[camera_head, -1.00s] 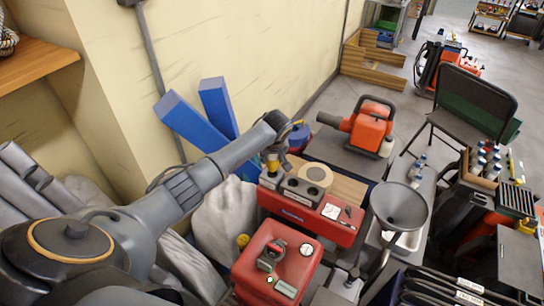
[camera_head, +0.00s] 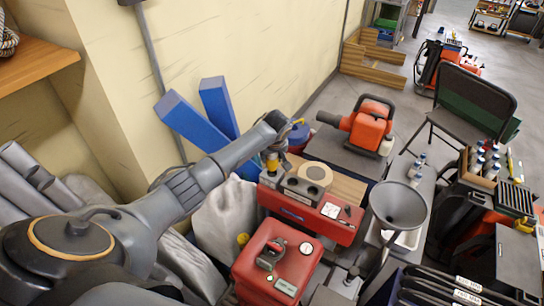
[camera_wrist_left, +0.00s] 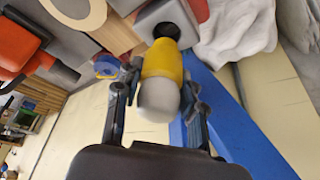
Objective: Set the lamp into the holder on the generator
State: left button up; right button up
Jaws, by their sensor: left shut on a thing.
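The lamp (camera_wrist_left: 162,85) has a yellow body and a pale rounded end. My left gripper (camera_wrist_left: 158,92) is shut on it, with one finger on each side. In the head view the lamp (camera_head: 271,163) is upright in my left gripper (camera_head: 274,152), at the left end of the grey holder block (camera_head: 303,189). The block sits on the red generator (camera_head: 305,218). In the wrist view the lamp's far end lines up with a dark round hole in the holder (camera_wrist_left: 166,30). I cannot tell how far it is in the hole. My right gripper is not in view.
A tan ring (camera_head: 315,173) lies beside the holder. A red can (camera_head: 279,262) stands in front of the generator, and a grey funnel (camera_head: 398,207) to its right. Blue beams (camera_head: 197,122) lean against the wall behind. An orange blower (camera_head: 368,127) sits further back.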

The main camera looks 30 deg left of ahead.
pick_arm(q)
jog(key=shift+f+b, duration=1.1)
jog(key=shift+f, duration=1.15)
jog(key=o, duration=1.3)
jog(key=shift+c, duration=0.2)
jog(key=shift+r, duration=0.1)
jog(key=v, duration=1.2)
